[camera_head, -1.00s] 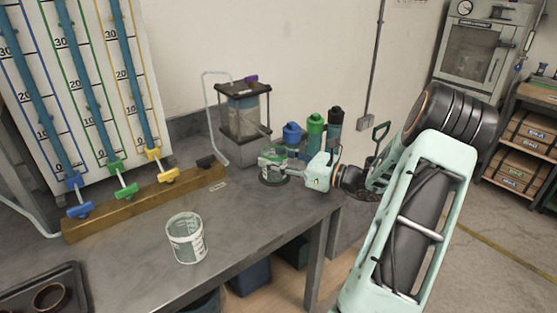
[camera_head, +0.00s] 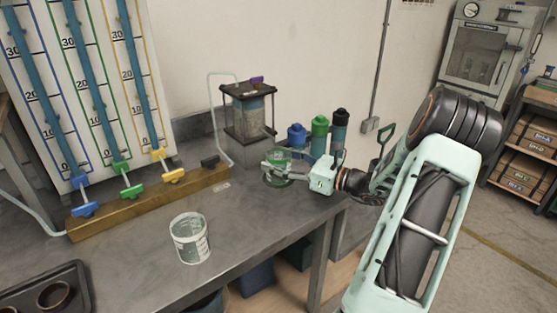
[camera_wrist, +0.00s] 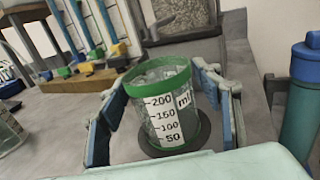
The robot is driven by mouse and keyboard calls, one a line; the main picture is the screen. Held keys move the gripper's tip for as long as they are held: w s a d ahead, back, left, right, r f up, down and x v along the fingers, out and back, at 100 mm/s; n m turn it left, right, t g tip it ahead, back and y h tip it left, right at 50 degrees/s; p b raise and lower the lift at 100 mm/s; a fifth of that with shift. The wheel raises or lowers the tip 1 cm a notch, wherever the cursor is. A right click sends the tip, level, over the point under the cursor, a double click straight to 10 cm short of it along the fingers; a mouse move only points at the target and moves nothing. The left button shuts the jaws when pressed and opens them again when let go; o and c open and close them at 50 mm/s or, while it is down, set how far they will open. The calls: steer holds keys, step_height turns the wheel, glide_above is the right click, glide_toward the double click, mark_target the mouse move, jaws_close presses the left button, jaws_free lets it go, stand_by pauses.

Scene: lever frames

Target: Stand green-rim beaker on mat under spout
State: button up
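The green-rim beaker (camera_wrist: 165,105) stands upright on a dark round mat (camera_wrist: 150,152) in the wrist view. It is clear, with a white scale label marked up to 200 ml. My gripper (camera_wrist: 165,118) is open around it, with one blue-padded finger on each side and a visible gap at the left. In the head view my gripper (camera_head: 277,168) is low over the bench at the beaker, hiding much of it. The framed tank (camera_head: 248,115) stands just behind. I cannot make out its spout clearly.
A second clear beaker (camera_head: 190,238) stands nearer on the bench (camera_head: 130,265). Blue (camera_head: 297,137), green (camera_head: 320,135) and dark-capped (camera_head: 339,130) bottles stand right of the tank. A wooden rail (camera_head: 150,200) with coloured valves lies left. A dark tray (camera_head: 45,295) sits front left.

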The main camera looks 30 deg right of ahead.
steer(key=shift+o, duration=0.3)
steer(key=v, duration=1.2)
